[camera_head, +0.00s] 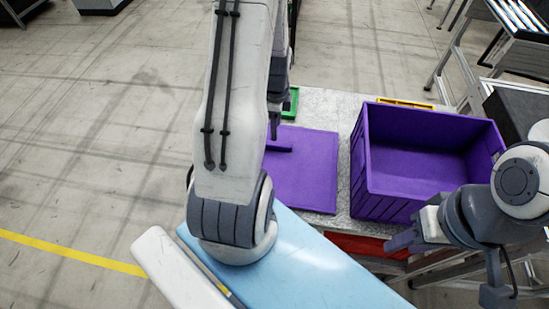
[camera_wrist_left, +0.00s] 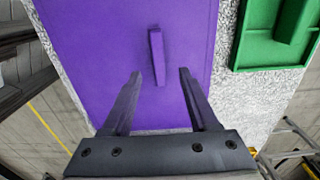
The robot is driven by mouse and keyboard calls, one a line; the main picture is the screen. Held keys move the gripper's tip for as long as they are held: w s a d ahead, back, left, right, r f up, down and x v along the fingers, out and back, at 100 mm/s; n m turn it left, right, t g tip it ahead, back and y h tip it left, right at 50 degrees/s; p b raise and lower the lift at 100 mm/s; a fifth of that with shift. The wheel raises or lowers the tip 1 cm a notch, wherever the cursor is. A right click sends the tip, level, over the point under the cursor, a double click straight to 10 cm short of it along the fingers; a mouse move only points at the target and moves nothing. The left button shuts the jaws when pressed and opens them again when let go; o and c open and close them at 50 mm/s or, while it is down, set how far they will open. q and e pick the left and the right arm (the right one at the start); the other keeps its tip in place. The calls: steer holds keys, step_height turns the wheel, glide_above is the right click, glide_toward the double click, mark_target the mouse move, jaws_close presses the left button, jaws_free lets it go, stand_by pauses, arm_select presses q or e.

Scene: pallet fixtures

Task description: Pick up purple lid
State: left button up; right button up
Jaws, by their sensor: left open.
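The purple lid (camera_head: 310,172) lies flat on the speckled grey table, left of the purple crate (camera_head: 385,118). My left arm hides part of it in the head view. In the left wrist view the lid (camera_wrist_left: 90,50) shows a raised bar handle (camera_wrist_left: 157,85) at its middle. My left gripper (camera_wrist_left: 160,74) is open, its fingers on either side of the handle in that view; whether they are down at its height is unclear. In the head view this gripper (camera_head: 275,125) is over the lid's far left part. My right gripper (camera_head: 398,243) is in front of the crate.
The crate is open and looks empty. A green lid (camera_wrist_left: 270,52) with a handle lies beside the purple one. A yellow piece (camera_head: 405,103) shows behind the crate and a red one (camera_head: 368,246) in front. A metal rack (camera_head: 455,60) stands at right.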

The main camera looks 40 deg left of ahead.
mark_target(277, 143)
arm_select(q)
steer(key=shift+f, duration=0.9)
steer(key=f, duration=0.1)
steer(key=f+p, duration=0.1)
steer(key=f, duration=0.2)
steer(key=shift+d+f+p, duration=0.25)
steer(key=shift+d+p, duration=0.05)
steer(key=shift+f, duration=0.4)
jaws_close()
